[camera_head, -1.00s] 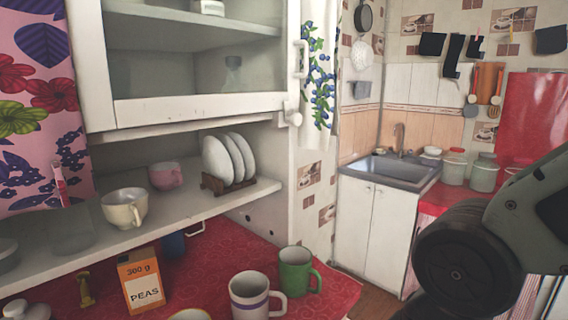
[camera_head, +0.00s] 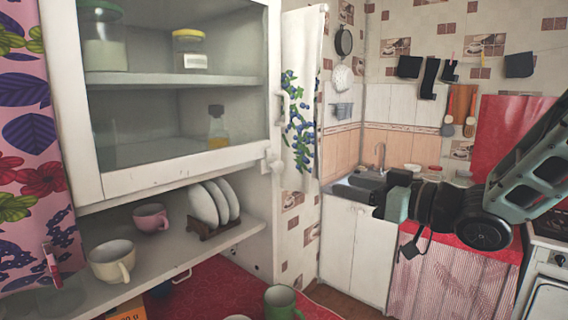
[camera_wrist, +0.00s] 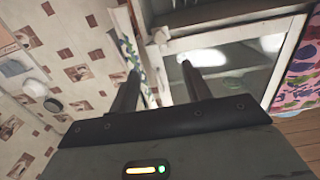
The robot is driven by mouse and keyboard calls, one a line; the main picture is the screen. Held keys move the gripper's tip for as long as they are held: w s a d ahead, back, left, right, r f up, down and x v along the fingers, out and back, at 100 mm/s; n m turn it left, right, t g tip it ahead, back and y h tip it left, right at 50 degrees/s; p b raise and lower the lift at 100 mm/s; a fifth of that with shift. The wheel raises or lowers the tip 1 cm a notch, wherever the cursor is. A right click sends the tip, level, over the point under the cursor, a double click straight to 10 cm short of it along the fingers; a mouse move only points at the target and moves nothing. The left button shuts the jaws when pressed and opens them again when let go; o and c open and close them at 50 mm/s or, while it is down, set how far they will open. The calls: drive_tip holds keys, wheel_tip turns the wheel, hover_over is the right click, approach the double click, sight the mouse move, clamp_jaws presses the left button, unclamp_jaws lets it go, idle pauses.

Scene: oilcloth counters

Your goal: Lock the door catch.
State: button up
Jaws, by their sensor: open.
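The wall cabinet's glass door (camera_head: 180,170) appears closed or nearly so, with a white handle (camera_head: 284,105) on its right edge. A small white catch (camera_head: 274,163) sits by the door's lower right corner; I cannot tell which way it is turned. My gripper (camera_head: 384,203) is to the right of the cabinet, in front of the sink corner, apart from the catch. In the wrist view my gripper (camera_wrist: 160,68) is open and empty, its two fingers spread and pointing towards the cabinet. The catch (camera_wrist: 160,36) shows beyond and between the fingertips.
Below the door, an open shelf (camera_head: 190,255) holds a cream cup (camera_head: 112,262), a pink cup (camera_head: 150,217) and plates (camera_head: 203,205) in a rack. A green mug (camera_head: 281,302) stands on the red counter. A blueberry-print curtain (camera_head: 302,90) hangs right of the door.

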sight(281, 168)
drive_tip(key=p+x, duration=0.5)
drive_tip(key=x, duration=1.2)
drive_tip(key=shift+w+a, duration=0.15)
drive_tip(key=shift+c, duration=0.3)
